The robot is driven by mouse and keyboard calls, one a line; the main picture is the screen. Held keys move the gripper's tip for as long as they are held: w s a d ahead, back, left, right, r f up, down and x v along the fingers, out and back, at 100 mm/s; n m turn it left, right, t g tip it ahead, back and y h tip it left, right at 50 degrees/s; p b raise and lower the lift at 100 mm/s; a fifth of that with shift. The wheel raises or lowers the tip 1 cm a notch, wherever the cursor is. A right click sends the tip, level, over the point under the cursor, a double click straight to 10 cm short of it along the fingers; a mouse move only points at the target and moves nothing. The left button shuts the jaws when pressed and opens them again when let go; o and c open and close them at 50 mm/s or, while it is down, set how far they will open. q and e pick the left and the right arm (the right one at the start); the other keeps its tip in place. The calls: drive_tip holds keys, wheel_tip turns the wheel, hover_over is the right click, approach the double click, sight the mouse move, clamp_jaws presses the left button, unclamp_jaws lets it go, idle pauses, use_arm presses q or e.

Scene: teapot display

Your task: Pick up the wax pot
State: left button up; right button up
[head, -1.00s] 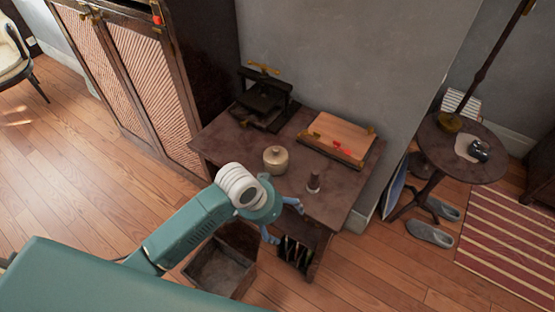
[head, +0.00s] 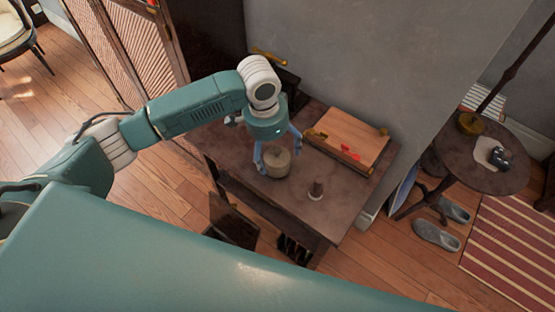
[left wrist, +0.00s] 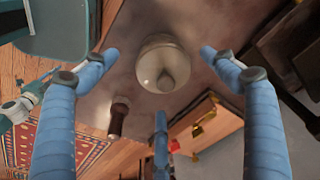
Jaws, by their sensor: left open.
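In the left wrist view the pot (left wrist: 162,64) lies between the spread fingertips of my left gripper (left wrist: 159,54), with a gap on both sides. A third finger shows below it. I cannot tell how far the fingertips are above the tabletop. In the head view the fingers partly cover the pot. My right gripper is not in view.
A black press (head: 284,82) is partly hidden by my arm. A round side table (head: 470,165) stands at the right.

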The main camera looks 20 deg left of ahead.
sight(276, 156)
use_arm(q)
drive_tip(key=shift+w+d+f, duration=0.1)
drive_tip(key=shift+w+f, duration=0.15)
drive_tip(key=shift+f, duration=0.5)
drive_tip(key=shift+w+f, duration=0.1)
drive_tip(key=shift+f, duration=0.55)
drive_tip(key=f, duration=0.2)
drive_tip(key=f+p, duration=0.1)
drive_tip(key=shift+w+d+f, duration=0.15)
drive_tip(key=shift+d+f, duration=0.05)
drive_tip(key=shift+f, duration=0.15)
drive_tip(key=shift+c, duration=1.3)
drive_tip(key=c, duration=0.9)
drive_tip(key=shift+r, duration=0.1)
drive_tip(key=c, duration=0.6)
drive_tip(key=shift+o, duration=0.2)
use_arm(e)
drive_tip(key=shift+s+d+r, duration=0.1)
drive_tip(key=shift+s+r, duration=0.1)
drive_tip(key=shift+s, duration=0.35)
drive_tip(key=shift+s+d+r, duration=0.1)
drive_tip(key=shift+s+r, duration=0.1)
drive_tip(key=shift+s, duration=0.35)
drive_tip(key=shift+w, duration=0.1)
